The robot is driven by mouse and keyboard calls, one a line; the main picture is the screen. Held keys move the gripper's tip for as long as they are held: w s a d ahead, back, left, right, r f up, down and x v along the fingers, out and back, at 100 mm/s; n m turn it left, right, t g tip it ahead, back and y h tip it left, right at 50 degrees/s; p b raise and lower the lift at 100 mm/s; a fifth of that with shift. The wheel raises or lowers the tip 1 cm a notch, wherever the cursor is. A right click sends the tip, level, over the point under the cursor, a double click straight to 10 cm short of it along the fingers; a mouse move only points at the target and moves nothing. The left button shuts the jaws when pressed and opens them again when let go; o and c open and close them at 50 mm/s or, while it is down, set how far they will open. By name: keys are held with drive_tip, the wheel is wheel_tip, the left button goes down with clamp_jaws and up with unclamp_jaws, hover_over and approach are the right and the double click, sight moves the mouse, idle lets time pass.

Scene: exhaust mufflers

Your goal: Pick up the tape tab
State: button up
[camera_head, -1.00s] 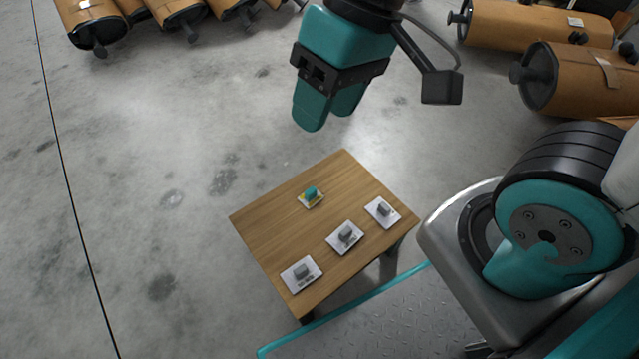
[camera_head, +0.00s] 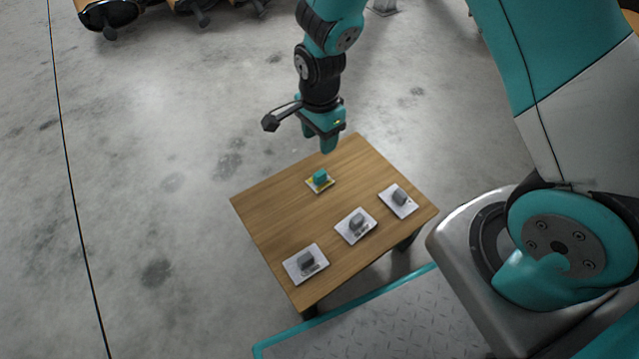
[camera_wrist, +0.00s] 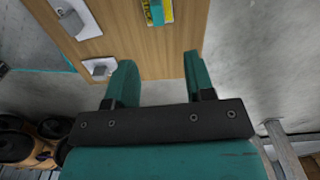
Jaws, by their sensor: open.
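The task's tape tab is not labelled; a small teal block (camera_head: 320,176) on a yellow and white card (camera_head: 322,186) lies near the far edge of the wooden table. The teal block also shows at the top of the wrist view (camera_wrist: 156,12), on a yellow card. My gripper (camera_head: 327,146) points down above the table's far edge, just beyond the teal block and apart from it. In the wrist view its two teal fingers (camera_wrist: 158,70) stand apart with nothing between them.
Three white cards with grey blocks, at left (camera_head: 306,262), middle (camera_head: 357,224) and right (camera_head: 399,199), lie along the near side of the wooden table (camera_head: 275,220). Brown mufflers (camera_wrist: 25,145) lie on the floor beyond. Bare concrete floor lies left of the table.

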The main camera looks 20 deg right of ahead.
sight(321, 173)
wheel_tip(321, 173, down, 8)
drive_tip(key=b, duration=0.4)
drive_tip(key=shift+f, duration=0.1)
drive_tip(key=f+b, duration=0.5)
drive_tip(key=shift+s+f, duration=0.1)
drive_tip(key=shift+s, duration=0.1)
drive_tip(key=shift+c, duration=0.5)
clamp_jaws()
